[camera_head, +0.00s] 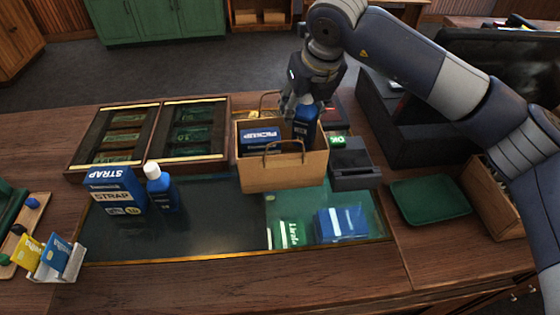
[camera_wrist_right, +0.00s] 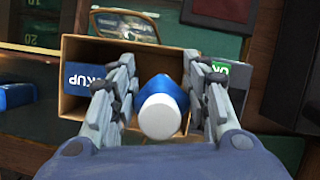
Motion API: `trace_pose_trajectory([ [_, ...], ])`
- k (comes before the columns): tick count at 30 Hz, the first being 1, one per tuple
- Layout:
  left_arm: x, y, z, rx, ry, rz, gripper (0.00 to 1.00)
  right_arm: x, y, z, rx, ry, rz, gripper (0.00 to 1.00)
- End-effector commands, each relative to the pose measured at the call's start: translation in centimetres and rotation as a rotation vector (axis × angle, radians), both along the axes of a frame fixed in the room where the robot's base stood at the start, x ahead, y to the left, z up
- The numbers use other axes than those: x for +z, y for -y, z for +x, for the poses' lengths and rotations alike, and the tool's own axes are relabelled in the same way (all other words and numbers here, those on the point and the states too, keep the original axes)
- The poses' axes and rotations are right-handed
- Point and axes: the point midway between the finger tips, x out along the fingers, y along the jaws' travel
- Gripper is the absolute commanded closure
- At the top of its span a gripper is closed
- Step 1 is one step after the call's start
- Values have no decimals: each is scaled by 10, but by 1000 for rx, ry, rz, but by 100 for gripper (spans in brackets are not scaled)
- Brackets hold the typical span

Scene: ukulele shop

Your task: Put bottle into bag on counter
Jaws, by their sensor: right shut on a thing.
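A brown paper bag (camera_head: 284,171) stands upright on the counter with its handles up. A blue box marked PICKUP (camera_head: 259,139) is inside its left part; it also shows in the right wrist view (camera_wrist_right: 91,74). My right gripper (camera_head: 304,103) is above the bag's right part, shut on a blue bottle (camera_head: 305,122) with a white cap. In the right wrist view the bottle's cap (camera_wrist_right: 160,116) sits between the fingers, over the bag's opening. The bottle's lower end is hidden by the bag's front wall. A second blue bottle (camera_head: 161,190) with a white cap stands on the counter at left. My left gripper is not in view.
A blue STRAP box (camera_head: 117,190) stands beside the second bottle. Wooden display trays (camera_head: 149,134) lie left of the bag. A black card terminal (camera_head: 352,164) is close to its right. A green mat (camera_head: 430,199) lies further right.

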Motion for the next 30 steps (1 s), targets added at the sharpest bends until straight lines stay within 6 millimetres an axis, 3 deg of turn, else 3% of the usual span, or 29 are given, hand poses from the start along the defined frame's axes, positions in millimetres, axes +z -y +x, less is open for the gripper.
trace_pose_trajectory([
  [21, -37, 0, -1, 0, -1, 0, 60, -38, 0, 0, 0, 1, 0, 85],
  [30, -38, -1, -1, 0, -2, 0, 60, -40, 0, 0, 0, 1, 0, 85],
])
